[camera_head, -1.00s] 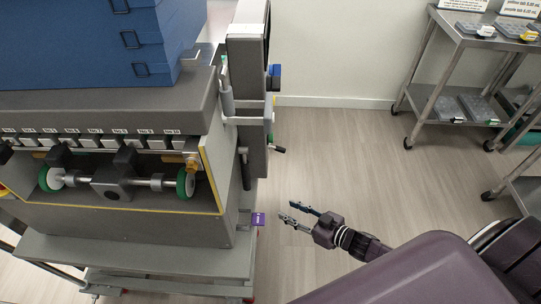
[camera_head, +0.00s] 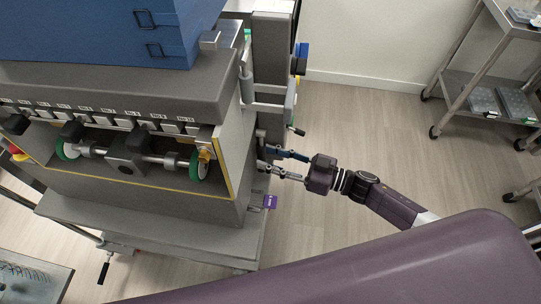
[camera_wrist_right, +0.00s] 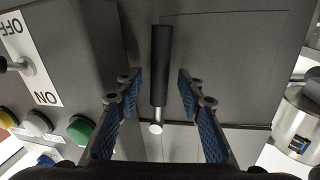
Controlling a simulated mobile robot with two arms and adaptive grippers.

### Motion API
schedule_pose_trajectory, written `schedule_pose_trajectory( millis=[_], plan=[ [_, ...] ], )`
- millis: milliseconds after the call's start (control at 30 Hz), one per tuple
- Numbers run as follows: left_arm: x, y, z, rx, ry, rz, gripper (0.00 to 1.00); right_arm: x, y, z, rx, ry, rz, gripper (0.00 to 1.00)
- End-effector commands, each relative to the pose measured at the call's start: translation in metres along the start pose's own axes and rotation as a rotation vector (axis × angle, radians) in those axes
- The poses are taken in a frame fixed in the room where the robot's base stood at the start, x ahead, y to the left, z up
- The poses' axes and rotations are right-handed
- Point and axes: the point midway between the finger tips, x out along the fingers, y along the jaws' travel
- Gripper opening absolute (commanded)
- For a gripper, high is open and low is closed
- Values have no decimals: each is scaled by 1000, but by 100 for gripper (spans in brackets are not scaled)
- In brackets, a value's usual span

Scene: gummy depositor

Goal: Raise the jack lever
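A lever with a black grip and a bright metal end (camera_wrist_right: 160,65) shows in the right wrist view, in front of a dark grey panel; it appears to be the jack lever. My right gripper (camera_head: 268,162) is at the right side of the grey machine (camera_head: 150,208) in the head view. Its fingers are open, one on each side of the lever, with a visible gap on both sides in the wrist view (camera_wrist_right: 160,78). The lever's mounting is not clear, and it is hard to make out in the head view. My left gripper is not in view.
A purple tag (camera_head: 270,201) sticks out low on the machine's right side. An ON/OFF switch plate (camera_wrist_right: 34,58) and a green button (camera_wrist_right: 80,130) are left in the wrist view. A metal cart (camera_head: 470,75) stands at the upper right; the floor (camera_head: 390,140) between is clear.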

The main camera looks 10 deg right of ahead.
Motion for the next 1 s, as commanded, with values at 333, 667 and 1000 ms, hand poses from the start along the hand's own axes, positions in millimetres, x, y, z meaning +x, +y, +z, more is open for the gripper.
schedule_pose_trajectory(
  millis=[333,667,1000],
  plan=[
    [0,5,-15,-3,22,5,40,2,0,0,0,0,1,26],
    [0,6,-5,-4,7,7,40,1,0,0,0,0,1,0],
    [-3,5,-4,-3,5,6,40,1,-1,-1,12,-2,2,0]
  ],
)
